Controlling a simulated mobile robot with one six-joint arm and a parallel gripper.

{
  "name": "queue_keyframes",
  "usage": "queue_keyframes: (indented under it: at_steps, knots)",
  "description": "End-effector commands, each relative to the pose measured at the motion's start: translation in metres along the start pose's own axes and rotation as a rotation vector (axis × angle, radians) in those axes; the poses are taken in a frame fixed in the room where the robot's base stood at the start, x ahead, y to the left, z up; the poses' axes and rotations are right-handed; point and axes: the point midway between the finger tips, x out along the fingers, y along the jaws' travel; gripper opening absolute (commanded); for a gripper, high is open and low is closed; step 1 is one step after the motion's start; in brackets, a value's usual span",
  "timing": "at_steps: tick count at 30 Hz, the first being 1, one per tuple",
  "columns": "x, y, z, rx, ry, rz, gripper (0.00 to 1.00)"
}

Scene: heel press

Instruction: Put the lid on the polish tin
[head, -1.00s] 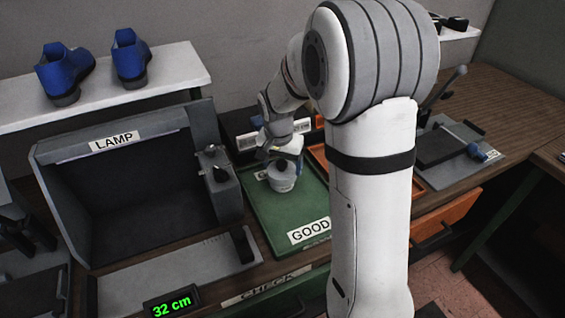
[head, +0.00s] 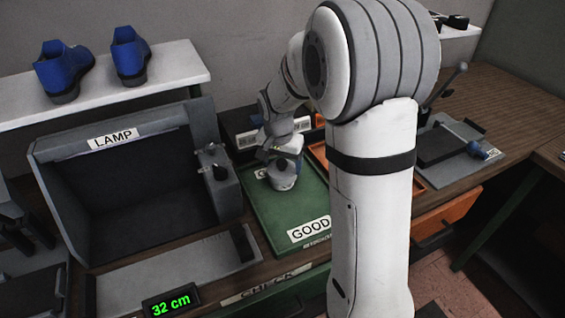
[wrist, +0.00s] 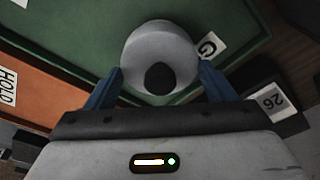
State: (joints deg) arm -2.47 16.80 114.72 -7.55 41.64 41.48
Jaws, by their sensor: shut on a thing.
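In the wrist view a pale grey round lid (wrist: 160,42) with a dark knob fills the space between the two blue fingers of my gripper (wrist: 161,72). The fingers are shut on it, one at each side. In the head view my gripper (head: 284,160) is low over the green GOOD tray, with a pale round form (head: 283,182) directly under the fingers. I cannot separate lid from polish tin there. The tin is hidden beneath the lid in the wrist view, so I cannot tell whether the lid sits on it.
The green GOOD tray (head: 276,217) lies around the gripper, its front part clear. The grey LAMP box (head: 110,142) stands to its left. An orange HOLD tray (wrist: 38,92) adjoins it, and a dark block marked 26 (wrist: 264,102) is close by in the wrist view.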

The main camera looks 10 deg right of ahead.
Motion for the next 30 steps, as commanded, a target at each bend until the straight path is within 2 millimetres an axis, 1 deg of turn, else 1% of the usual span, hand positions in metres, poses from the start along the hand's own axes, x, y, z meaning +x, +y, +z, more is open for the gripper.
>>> queue_keyframes:
  at_steps: [8,9,17,30]
  knots:
    - [0.0023,0.0008,0.0014,0.000,-0.005,0.003,0.64]
    - [0.0023,0.0008,0.0015,0.000,-0.005,0.003,0.79]
    - [0.0015,0.0006,0.0008,0.000,-0.003,0.002,1.00]
    - [-0.0018,0.0006,0.0000,0.001,-0.002,0.001,1.00]
